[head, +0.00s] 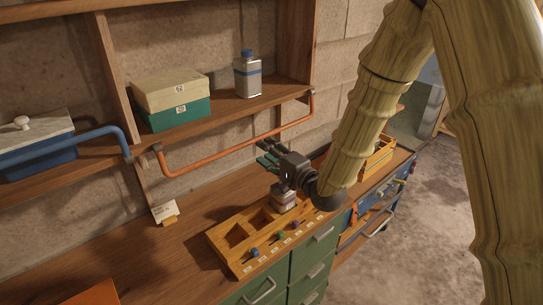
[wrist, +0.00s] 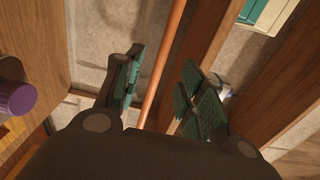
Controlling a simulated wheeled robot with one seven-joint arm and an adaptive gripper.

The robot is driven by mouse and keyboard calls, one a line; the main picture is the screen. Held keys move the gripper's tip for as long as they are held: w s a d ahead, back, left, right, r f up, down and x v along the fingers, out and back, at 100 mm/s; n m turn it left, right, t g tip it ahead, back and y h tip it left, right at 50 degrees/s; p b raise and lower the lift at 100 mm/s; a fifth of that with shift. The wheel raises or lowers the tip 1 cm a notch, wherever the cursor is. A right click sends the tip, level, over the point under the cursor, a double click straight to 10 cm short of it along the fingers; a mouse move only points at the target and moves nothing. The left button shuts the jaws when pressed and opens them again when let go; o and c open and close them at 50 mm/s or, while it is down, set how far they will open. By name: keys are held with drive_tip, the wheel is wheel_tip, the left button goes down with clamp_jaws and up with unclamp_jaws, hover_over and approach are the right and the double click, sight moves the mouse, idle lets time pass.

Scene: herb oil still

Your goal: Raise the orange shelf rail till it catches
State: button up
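The orange shelf rail (head: 230,148) hangs low in front of the right part of the shelf, its bent ends meeting the shelf at both sides. My gripper (head: 266,152) is open, its teal-padded fingers just in front of and slightly below the rail in the head view. In the wrist view the rail (wrist: 165,65) runs up the picture between the two spread fingers of my gripper (wrist: 160,92), with gaps on both sides. It does not look gripped. I cannot tell how deep it lies between the fingers.
A teal and cream box (head: 172,100) and a blue-capped bottle (head: 247,75) stand on the shelf (head: 222,108). A blue rail (head: 75,138) is at the left. Below my gripper are a wooden rack (head: 222,238) and a jar (head: 283,198). A small card (head: 165,213) stands on the counter.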

drive_tip(key=x, duration=0.6)
drive_tip(key=shift+w+a, duration=0.25)
idle(0.4)
drive_tip(key=c, duration=0.8)
drive_tip(key=shift+c, duration=0.2)
